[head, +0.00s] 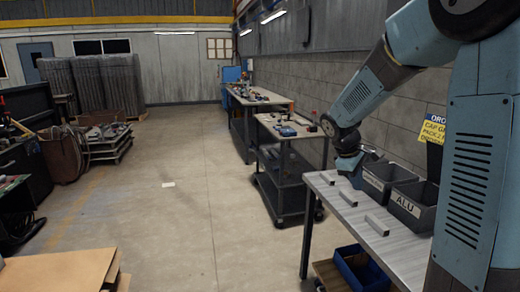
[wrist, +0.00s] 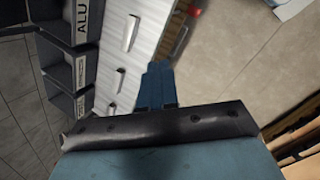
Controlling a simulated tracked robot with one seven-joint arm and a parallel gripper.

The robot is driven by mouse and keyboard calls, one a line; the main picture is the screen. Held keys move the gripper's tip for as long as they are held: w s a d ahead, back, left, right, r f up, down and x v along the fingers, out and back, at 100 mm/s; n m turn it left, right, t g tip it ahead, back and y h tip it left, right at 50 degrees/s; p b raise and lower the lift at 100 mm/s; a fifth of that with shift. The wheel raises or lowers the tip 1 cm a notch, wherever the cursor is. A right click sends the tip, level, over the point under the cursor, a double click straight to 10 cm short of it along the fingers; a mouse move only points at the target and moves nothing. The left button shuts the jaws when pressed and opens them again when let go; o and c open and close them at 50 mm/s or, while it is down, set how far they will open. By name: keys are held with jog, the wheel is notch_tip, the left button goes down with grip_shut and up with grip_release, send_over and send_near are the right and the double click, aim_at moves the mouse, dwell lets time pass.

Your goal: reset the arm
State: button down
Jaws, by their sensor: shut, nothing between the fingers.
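My arm comes in from the right in the head view and bends down toward the grey-topped table (head: 400,250). My gripper (wrist: 157,72) shows in the wrist view as two blue fingers pressed together, with nothing between them. In the head view my gripper (head: 352,168) is low at the table's far end, beside the bins; its fingertips are hard to make out there. Several grey metal bars lie apart on the table: a near one (head: 377,225), a middle one (head: 348,198) and a far one (head: 327,178).
A dark bin marked ALU (head: 412,208) and another bin (head: 378,183) stand along the wall side of the table. A blue crate (head: 358,268) sits below. A dark cart (head: 285,175) stands beyond the table. The floor at left centre is mostly clear.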

jog(key=s+a+r+m+t+y, duration=0.1)
jog(key=s+r+m, duration=0.2)
jog(key=s, duration=0.5)
jog(key=s+a+r+m+t+y, duration=0.2)
jog(key=s+r+m, duration=0.1)
jog(key=s, duration=0.6)
jog(key=s+a+r+m+t+y, duration=0.1)
jog(key=s+a+r+m, duration=0.1)
jog(key=s, duration=0.7)
notch_tip(320, 180, up, 2)
jog(key=shift+a+m+y, duration=0.15)
jog(key=shift+m+y, duration=0.15)
jog(key=shift+m, duration=0.4)
